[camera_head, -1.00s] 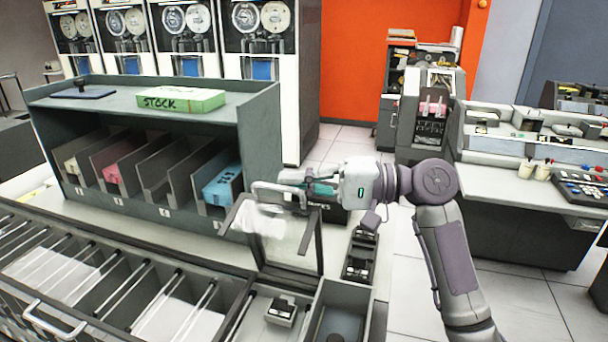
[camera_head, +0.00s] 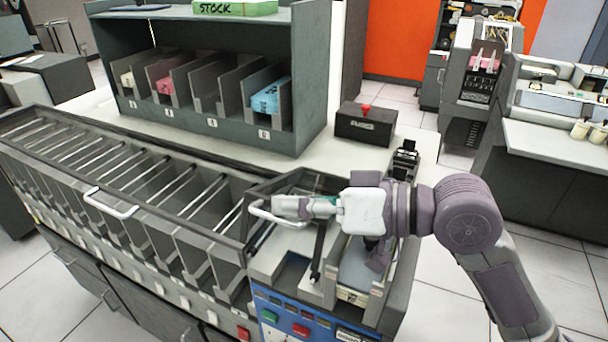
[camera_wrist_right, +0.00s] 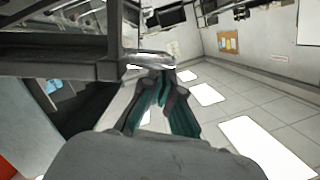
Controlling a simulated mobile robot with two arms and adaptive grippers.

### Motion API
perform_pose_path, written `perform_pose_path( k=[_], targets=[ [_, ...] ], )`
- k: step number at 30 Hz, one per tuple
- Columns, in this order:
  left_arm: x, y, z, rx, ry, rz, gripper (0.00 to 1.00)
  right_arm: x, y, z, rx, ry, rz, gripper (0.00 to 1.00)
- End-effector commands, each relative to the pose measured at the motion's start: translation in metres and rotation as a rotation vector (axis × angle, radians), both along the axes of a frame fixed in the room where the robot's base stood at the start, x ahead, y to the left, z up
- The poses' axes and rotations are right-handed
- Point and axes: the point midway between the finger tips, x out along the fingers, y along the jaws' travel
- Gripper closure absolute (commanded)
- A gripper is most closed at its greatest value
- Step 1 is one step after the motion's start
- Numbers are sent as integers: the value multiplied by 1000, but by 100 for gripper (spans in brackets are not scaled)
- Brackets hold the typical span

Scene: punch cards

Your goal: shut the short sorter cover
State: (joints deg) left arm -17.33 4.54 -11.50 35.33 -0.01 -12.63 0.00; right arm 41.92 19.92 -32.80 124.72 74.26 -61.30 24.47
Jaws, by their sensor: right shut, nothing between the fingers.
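The short sorter cover is a dark-framed clear panel at the sorter's right end in the head view, with a pale bar handle (camera_head: 263,214) on its front edge. Its dark side bar (camera_head: 319,248) slants down toward the front. The cover looks tilted partway down; its exact gap to the sorter is hard to tell. My right gripper (camera_head: 284,206) is shut and empty at the handle, its fingers against or just behind the bar. In the right wrist view the shut fingertips (camera_wrist_right: 160,74) are close to the shiny handle (camera_wrist_right: 147,60). My left gripper is not in view.
The long sorter cover, with its own handle (camera_head: 110,204), lies low over the long row of pockets. A blue button panel (camera_head: 300,322) is on the front below. A black box with a red knob (camera_head: 366,123) stands behind on the pale counter beside the card rack (camera_head: 215,132).

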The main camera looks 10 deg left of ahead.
Motion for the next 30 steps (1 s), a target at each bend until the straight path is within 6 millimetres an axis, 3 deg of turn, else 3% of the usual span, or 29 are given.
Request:
perform_pose_path(
  k=[1,3,12,18,30],
  targets=[
    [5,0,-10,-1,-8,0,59,-6,1,-16,-14,-39,1,100],
    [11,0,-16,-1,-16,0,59,-11,3,-29,-33,-94,1,100],
    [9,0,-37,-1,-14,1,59,-23,7,-73,-92,-280,0,100],
    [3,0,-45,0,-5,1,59,-24,8,-88,-114,-349,-1,100],
    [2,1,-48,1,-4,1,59,-24,8,-97,-130,-374,2,100]
  ],
)
